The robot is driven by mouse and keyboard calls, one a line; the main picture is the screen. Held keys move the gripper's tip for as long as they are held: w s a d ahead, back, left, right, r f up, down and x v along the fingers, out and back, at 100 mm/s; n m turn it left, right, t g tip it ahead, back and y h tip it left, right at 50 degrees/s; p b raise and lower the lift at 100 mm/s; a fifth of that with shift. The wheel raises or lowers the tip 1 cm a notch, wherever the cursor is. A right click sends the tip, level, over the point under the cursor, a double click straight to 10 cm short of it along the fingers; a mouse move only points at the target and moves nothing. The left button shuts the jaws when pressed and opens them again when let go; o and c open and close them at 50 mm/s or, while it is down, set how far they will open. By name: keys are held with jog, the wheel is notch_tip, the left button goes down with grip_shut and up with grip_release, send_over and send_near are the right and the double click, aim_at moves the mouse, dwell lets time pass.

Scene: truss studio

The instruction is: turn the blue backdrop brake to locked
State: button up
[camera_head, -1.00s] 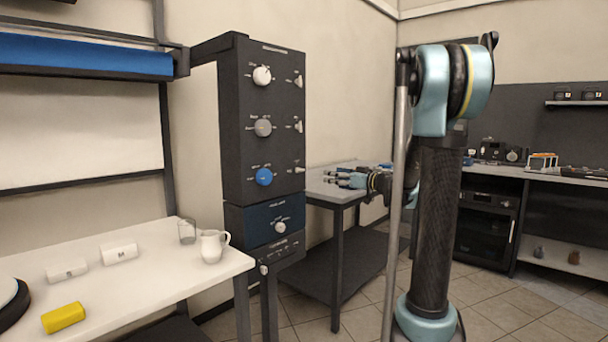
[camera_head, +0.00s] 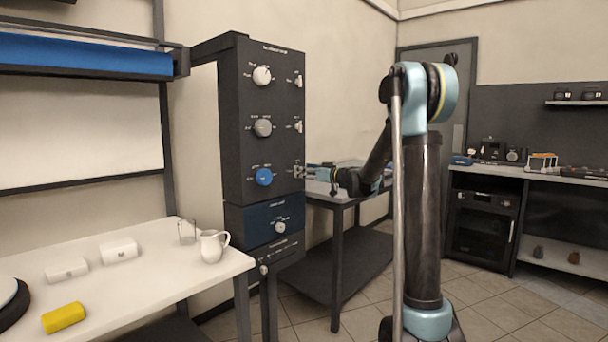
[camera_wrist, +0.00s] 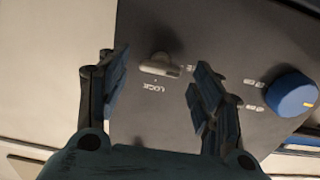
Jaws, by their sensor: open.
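The dark control panel (camera_head: 240,140) stands upright with white, grey and blue round knobs. A small lever sits to the right of each. The blue knob (camera_head: 264,176) is the lowest of the three; it also shows in the wrist view (camera_wrist: 291,94). The small pale brake lever (camera_wrist: 160,66) in its row has a label that reads like LOCK beside it. My gripper (camera_wrist: 157,80) is open, its fingers on either side of that lever in the picture. Whether they touch it I cannot tell. In the head view my gripper (camera_head: 308,172) is at the panel's right edge and covers that lever.
Below the knobs is a blue panel section (camera_head: 262,223) with another white knob. A white table (camera_head: 150,270) at left holds a jug (camera_head: 212,247), a glass, two white blocks and a yellow block (camera_head: 63,317). A grey table (camera_head: 340,193) stands behind my arm.

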jog(key=shift+w+a, duration=0.45)
jog(key=shift+a, duration=0.1)
jog(key=c, duration=1.1)
jog(key=shift+o, duration=0.2)
jog(key=shift+m, duration=0.3)
jog(key=shift+w+d+f+m, duration=0.1)
jog(key=shift+d+m, duration=0.05)
jog(key=shift+m, duration=4.15)
jog(key=shift+w+d+f+m, duration=0.1)
jog(key=shift+d+m, duration=0.05)
jog(key=shift+m, duration=4.15)
